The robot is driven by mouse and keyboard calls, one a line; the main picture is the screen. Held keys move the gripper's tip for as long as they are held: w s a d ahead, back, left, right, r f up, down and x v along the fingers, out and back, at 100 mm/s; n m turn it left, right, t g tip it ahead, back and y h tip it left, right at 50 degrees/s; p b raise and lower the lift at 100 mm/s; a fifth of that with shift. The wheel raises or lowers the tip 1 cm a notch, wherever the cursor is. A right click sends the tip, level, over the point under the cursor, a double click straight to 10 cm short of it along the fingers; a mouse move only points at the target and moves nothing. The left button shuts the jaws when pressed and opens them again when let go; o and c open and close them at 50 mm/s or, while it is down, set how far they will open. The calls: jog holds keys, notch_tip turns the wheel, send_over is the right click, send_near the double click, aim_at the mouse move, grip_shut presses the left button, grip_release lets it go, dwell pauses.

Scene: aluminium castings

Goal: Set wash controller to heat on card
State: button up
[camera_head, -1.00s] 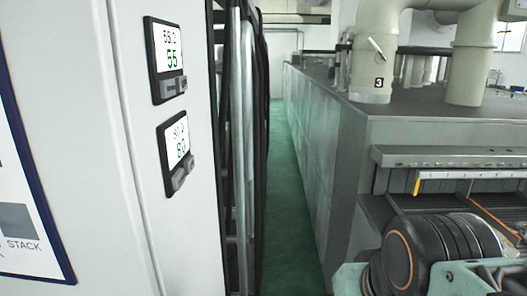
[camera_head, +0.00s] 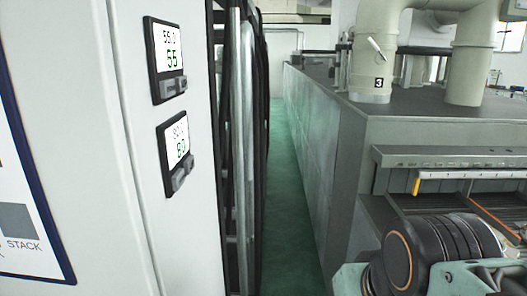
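Two small controllers are set in the pale cabinet front at left. My gripper is out of view; part of my arm shows at lower right.
A large grey machine (camera_head: 340,170) with a thick pipe (camera_head: 372,60) marked 3 stands at right. A narrow green-floored aisle (camera_head: 290,200) runs between it and the cabinet (camera_head: 120,200). Dark and silver upright bars (camera_head: 245,150) line the cabinet's right side.

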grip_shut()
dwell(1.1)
